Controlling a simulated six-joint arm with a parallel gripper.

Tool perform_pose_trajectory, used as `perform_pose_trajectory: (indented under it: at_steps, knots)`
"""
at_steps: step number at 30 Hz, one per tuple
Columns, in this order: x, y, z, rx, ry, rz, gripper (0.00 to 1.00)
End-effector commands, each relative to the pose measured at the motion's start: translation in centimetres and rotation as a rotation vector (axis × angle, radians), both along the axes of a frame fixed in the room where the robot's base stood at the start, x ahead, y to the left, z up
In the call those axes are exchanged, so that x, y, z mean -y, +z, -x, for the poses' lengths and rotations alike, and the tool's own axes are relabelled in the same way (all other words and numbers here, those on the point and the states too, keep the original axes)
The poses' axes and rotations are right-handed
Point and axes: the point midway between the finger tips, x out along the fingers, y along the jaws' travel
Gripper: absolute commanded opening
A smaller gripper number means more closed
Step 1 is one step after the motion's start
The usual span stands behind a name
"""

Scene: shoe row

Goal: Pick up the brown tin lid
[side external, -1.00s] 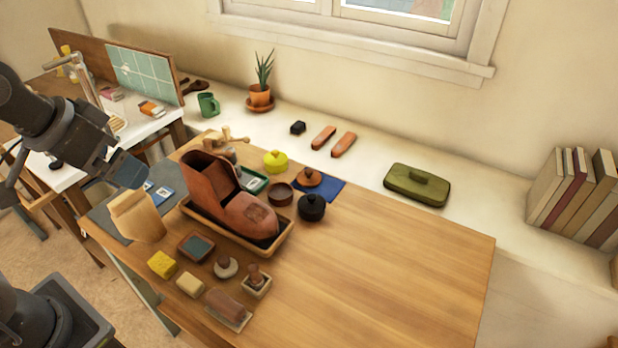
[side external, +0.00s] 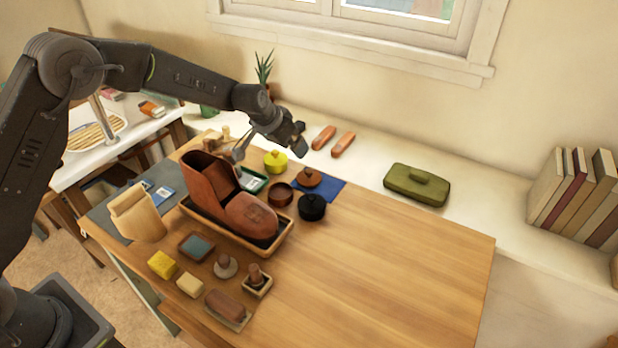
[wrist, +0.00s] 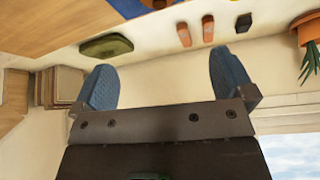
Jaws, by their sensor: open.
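The brown tin lid (side external: 309,176), round with a small knob, lies on a blue cloth (side external: 331,190) on the wooden table in the side view. An open brown tin (side external: 281,194) stands just left of it. My gripper (side external: 297,143) is above and behind the lid, apart from it, near the table's back edge. In the wrist view my gripper (wrist: 162,80) shows two blue fingertips spread wide with nothing between them.
A yellow lidded tin (side external: 275,161) and a black one (side external: 312,207) stand close to the lid. A brown boot (side external: 230,195) sits in a tray (side external: 286,236) to the left. A green case (side external: 416,185) lies behind. The table's right half is clear.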

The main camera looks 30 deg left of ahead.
Motion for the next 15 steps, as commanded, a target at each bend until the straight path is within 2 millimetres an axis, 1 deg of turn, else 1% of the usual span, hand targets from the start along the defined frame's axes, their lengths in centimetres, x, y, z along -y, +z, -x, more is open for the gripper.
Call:
perform_pose_trajectory:
  at_steps: [1,3,8,15]
  knots:
    - [0.1,-1.4,-0.6,-0.002,-0.004,-0.001,1.00]
    - [0.1,-2.5,-1.1,0.001,-0.005,-0.003,1.00]
    - [0.3,-4.1,-1.9,0.002,-0.007,-0.004,1.00]
    - [0.7,-8.0,-4.0,0.000,-0.008,-0.005,1.00]
